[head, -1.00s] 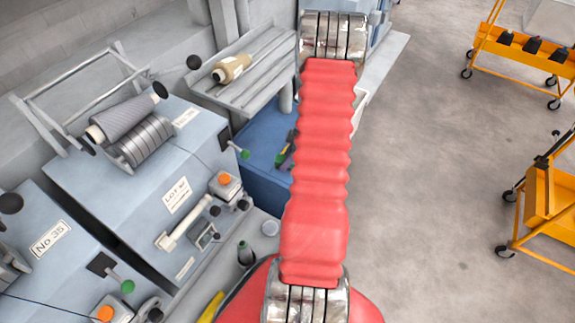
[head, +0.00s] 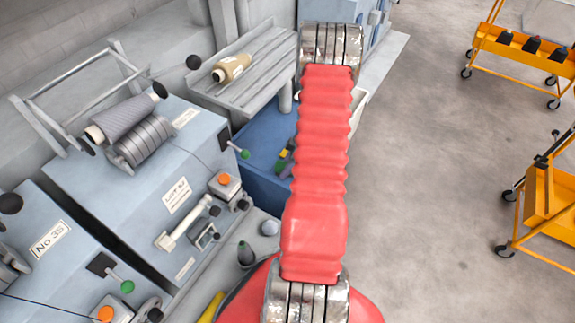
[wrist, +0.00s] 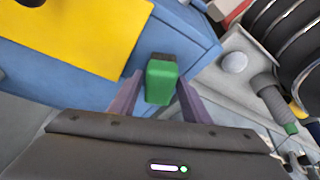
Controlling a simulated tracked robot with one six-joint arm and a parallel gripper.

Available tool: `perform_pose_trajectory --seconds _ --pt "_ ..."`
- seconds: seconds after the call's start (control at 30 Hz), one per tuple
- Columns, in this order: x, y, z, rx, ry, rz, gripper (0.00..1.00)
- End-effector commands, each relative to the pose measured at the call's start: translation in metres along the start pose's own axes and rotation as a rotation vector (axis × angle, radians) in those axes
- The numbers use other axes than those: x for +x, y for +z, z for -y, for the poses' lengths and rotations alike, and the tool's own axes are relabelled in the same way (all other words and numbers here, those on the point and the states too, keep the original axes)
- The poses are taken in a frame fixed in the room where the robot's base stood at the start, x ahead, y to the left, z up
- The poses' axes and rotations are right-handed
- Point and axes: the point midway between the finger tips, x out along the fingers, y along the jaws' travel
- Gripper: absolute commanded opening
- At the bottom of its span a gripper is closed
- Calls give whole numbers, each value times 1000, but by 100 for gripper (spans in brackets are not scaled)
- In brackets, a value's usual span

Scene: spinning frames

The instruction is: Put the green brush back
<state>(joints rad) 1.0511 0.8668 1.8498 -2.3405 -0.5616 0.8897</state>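The green brush (wrist: 161,82), a green block with a dark strip at its far end, shows in the wrist view over the blue surface (wrist: 195,40). My gripper (wrist: 160,80) has its two purple fingers spread to either side of it. A narrow gap shows between the brush and each finger, so the gripper looks open. I cannot tell how far the brush lies below the fingertips. In the head view my red arm hides most of the gripper. A small green and yellow patch shows beside the arm at the blue box (head: 262,140).
A yellow sheet (wrist: 75,35) lies on the blue surface. A white round knob (wrist: 234,62) and grey machine parts stand at its right. Grey-blue machines (head: 135,190) line the left in the head view. Open floor and orange trolleys (head: 525,45) are at the right.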

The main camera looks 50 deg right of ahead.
Motion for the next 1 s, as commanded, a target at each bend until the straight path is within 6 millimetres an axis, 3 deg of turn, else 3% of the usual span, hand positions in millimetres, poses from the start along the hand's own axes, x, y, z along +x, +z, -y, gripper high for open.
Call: perform_pose_trajectory --seconds 0.1,0.53,1.0 --pt "0 0 0 0 0 0 51" --pt "-9 -1 0 -2 1 0 51" --pt "-76 -1 -1 0 4 0 51"
